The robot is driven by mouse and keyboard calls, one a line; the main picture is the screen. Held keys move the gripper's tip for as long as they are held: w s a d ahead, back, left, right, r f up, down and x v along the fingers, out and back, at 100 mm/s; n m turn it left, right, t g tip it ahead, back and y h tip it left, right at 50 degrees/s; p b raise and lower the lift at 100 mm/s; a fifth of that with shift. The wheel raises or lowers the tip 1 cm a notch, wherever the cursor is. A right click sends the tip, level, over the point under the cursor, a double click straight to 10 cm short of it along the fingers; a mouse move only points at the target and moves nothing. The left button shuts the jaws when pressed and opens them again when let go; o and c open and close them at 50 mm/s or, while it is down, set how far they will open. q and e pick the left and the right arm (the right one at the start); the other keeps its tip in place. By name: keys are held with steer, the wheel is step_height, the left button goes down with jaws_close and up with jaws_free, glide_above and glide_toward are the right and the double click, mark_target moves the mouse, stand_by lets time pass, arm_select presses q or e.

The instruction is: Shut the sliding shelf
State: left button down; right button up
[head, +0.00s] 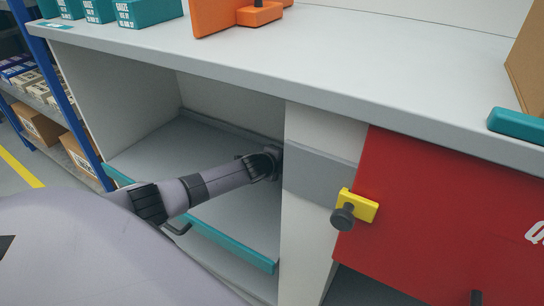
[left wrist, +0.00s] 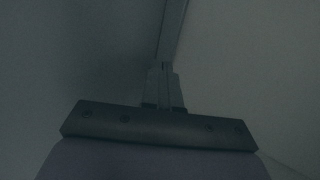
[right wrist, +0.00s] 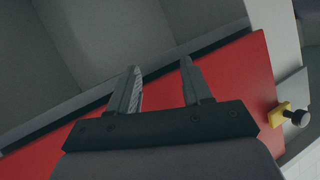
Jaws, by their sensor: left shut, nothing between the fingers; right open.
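The sliding shelf (head: 215,245) is a grey board with a teal front strip and a dark handle, low in the left compartment of the cabinet. I cannot tell exactly how far it stands out. My left arm reaches over the shelf into the compartment; its gripper is hidden behind the white divider in the head view. In the left wrist view my left gripper (left wrist: 163,68) is shut and empty, in a dark grey corner. In the right wrist view my right gripper (right wrist: 160,68) is open and empty, its fingers in front of the red panel (right wrist: 235,80).
The red panel (head: 425,215) with a yellow latch (head: 358,206) covers the right side. The white divider (head: 305,210) stands between. On the worktop (head: 350,55) are teal boxes (head: 145,10), an orange bracket (head: 220,14) and a cardboard box (head: 528,65). A blue-post rack (head: 75,125) stands left.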

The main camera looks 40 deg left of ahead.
arm_select(q)
steer(key=p+v, duration=0.2)
steer(key=v, duration=0.2)
steer(key=shift+s+r, duration=0.25)
steer(key=shift+p+v, duration=0.65)
steer(key=shift+v, duration=0.35)
arm_select(e)
steer(key=shift+s+d+r+n+h, duration=0.15)
steer(key=shift+s+d+h, duration=0.15)
steer(key=shift+d, duration=0.25)
steer(key=shift+s+d+r+n+h, duration=0.1)
steer(key=shift+s+d+h, duration=0.1)
steer(key=shift+d+h, duration=0.25)
steer(key=shift+s+d+r+n+h, duration=0.15)
steer(key=shift+s+d+h, duration=0.1)
steer(key=shift+d, duration=0.4)
arm_select(q)
steer(key=shift+f, duration=0.1)
arm_select(e)
steer(key=shift+f, duration=0.1)
